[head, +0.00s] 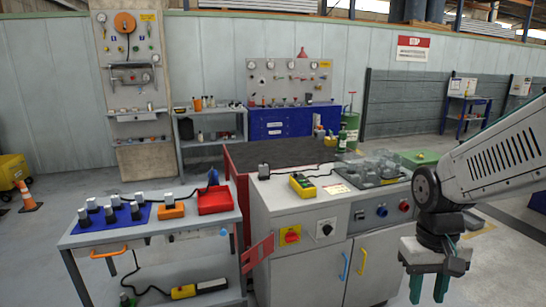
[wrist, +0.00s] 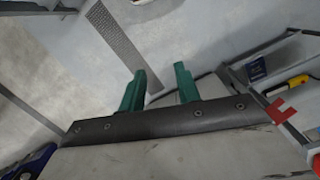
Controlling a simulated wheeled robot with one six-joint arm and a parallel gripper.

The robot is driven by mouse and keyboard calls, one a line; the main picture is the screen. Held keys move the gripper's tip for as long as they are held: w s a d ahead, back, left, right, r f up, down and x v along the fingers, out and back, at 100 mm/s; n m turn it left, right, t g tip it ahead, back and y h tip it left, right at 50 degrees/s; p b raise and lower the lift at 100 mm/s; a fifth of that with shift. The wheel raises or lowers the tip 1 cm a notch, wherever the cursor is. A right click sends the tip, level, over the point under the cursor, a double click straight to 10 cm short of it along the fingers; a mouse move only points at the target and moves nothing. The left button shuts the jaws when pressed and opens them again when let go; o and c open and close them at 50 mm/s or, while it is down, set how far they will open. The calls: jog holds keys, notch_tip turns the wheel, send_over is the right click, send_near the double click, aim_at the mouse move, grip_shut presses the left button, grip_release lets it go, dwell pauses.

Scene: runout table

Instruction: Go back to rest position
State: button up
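My gripper (head: 428,288) hangs at the lower right of the head view, pointing down, in front of the right part of the grey cabinet (head: 372,258). Its two green fingers are apart with nothing between them.
A cart (head: 75,238) with a blue mat, an orange block and a red tray (head: 215,200) stands at left. A red flag-like part (head: 257,254) sticks out between cart and cabinet.

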jog(key=s+a+r+t, duration=0.2)
jog(key=s+r, duration=0.7)
jog(key=s, duration=0.3)
jog(key=shift+s+a+r+n+t+y, duration=0.25)
jog(key=shift+s+r+n+t+y, duration=0.05)
jog(key=shift+r, duration=0.05)
